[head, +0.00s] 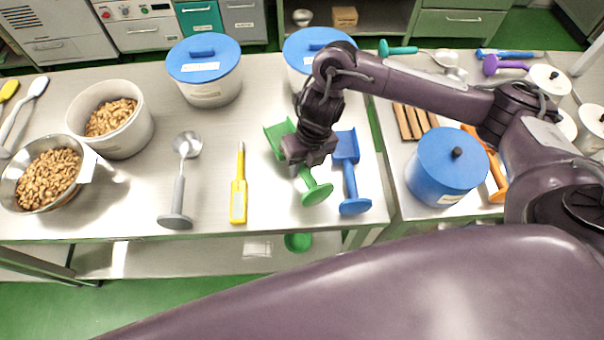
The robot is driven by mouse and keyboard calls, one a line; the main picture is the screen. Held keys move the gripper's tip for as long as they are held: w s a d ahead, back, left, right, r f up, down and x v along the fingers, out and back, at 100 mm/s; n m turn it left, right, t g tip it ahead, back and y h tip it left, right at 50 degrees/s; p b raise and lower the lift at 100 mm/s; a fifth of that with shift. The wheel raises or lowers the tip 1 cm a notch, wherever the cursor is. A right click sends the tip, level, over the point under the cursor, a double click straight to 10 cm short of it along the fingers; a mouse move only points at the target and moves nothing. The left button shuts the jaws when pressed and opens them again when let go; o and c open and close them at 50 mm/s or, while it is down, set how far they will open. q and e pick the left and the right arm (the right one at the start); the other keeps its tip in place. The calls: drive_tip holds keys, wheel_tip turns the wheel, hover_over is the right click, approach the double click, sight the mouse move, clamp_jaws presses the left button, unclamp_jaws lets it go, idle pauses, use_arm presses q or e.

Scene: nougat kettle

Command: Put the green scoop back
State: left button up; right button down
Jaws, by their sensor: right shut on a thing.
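The green scoop (316,191) is on or just above the steel table (215,221), between a yellow-handled tool and a blue scoop. Its bowl points to the back left and its round handle end faces the front. My right gripper (303,166) comes down over its handle and is shut on it. The gripper covers the middle of the scoop, and I cannot tell whether the scoop touches the table. My left gripper is not in view.
The blue scoop (350,180) lies close to the right. The yellow tool (239,190) and a grey-handled ladle (178,195) lie left. Blue-lidded tubs (208,90) stand behind. A peanut bucket (125,138) and a steel bowl of peanuts (22,205) stand far left.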

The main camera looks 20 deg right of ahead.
drive_tip(key=x, duration=0.3)
drive_tip(key=shift+d+f, duration=0.25)
drive_tip(key=shift+d, duration=0.1)
drive_tip(key=shift+f, duration=0.45)
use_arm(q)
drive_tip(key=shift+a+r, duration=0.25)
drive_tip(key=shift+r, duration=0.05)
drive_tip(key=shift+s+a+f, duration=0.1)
use_arm(e)
drive_tip(key=shift+f, duration=0.1)
drive_tip(key=c, duration=1.2)
unclamp_jaws()
drive_tip(key=shift+c, duration=0.2)
